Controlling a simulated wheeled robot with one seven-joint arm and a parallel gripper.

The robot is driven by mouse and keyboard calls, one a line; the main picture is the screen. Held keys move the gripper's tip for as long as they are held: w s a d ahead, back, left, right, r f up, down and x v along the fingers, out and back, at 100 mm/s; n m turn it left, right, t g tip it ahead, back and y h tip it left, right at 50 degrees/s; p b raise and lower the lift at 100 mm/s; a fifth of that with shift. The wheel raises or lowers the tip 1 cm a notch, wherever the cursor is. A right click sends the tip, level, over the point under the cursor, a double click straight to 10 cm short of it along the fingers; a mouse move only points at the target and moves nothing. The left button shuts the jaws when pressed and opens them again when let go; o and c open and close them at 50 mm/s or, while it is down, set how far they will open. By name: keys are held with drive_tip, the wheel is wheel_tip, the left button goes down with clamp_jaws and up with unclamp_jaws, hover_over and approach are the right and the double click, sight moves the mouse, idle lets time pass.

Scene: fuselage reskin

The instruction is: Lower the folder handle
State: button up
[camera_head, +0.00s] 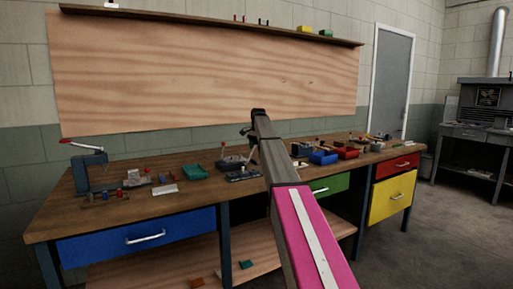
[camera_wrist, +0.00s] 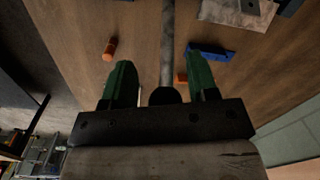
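My gripper (camera_wrist: 162,80) is open, its two green fingers spread apart. In the wrist view a grey rod (camera_wrist: 168,45), which looks like a handle, runs down from the top edge to a dark rounded end between the fingers. Neither finger visibly touches it. In the head view my gripper (camera_head: 246,131) is above the back of the bench, partly hidden by my arm. A dark grey tool (camera_head: 233,162) with a red-tipped lever (camera_head: 222,149) stands on the bench, below and left of my gripper. I cannot tell for certain which part is the folder handle.
The wooden bench (camera_head: 120,215) holds a blue press (camera_head: 90,174) with a red lever, a green tray (camera_head: 195,171) and blue bins (camera_head: 323,157). The wrist view shows an orange cylinder (camera_wrist: 110,49) and a blue part (camera_wrist: 210,52). A wooden wall board stands behind.

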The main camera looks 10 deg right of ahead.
drive_tip(key=shift+w+r, duration=0.15)
drive_tip(key=shift+r, duration=0.45)
drive_tip(key=r, duration=0.9)
drive_tip(key=shift+d+r, duration=0.3)
drive_tip(key=shift+r, duration=0.05)
drive_tip(key=shift+s, duration=0.2)
drive_tip(key=shift+c, duration=0.3)
